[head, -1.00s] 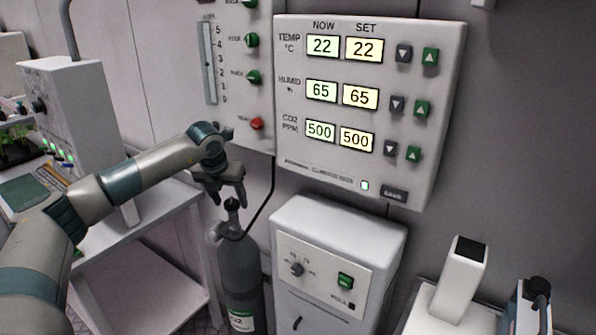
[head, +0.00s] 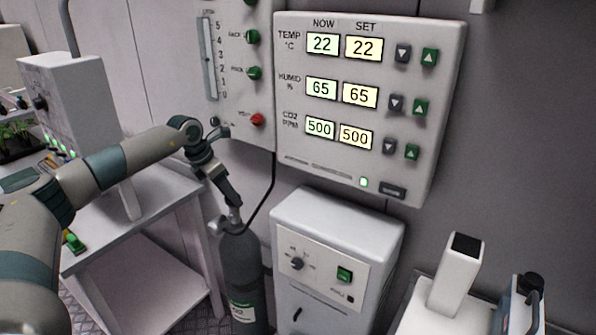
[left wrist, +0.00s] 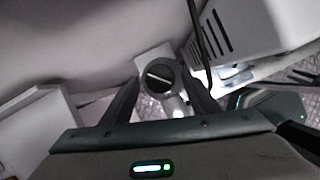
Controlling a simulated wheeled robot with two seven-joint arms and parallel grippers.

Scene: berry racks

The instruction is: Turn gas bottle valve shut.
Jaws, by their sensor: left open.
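The grey gas bottle (head: 243,265) stands upright on the floor between the white table and the white cabinet, with a label low on its side. Its valve (head: 235,217) is at the top, partly covered by my left gripper (head: 230,207). In the left wrist view, the valve's round dark knob (left wrist: 158,75) with a pale line across it shows between the two fingertips of my left gripper (left wrist: 160,88). The fingers are open, one on each side of the knob. I cannot tell whether they touch it. My right gripper is not in view.
A white cabinet (head: 338,215) with a dial and a green button stands right of the bottle. A control panel (head: 440,120) hangs on the wall above. A white table (head: 150,225) is left of the bottle. A dark hose (head: 262,205) runs up from the valve.

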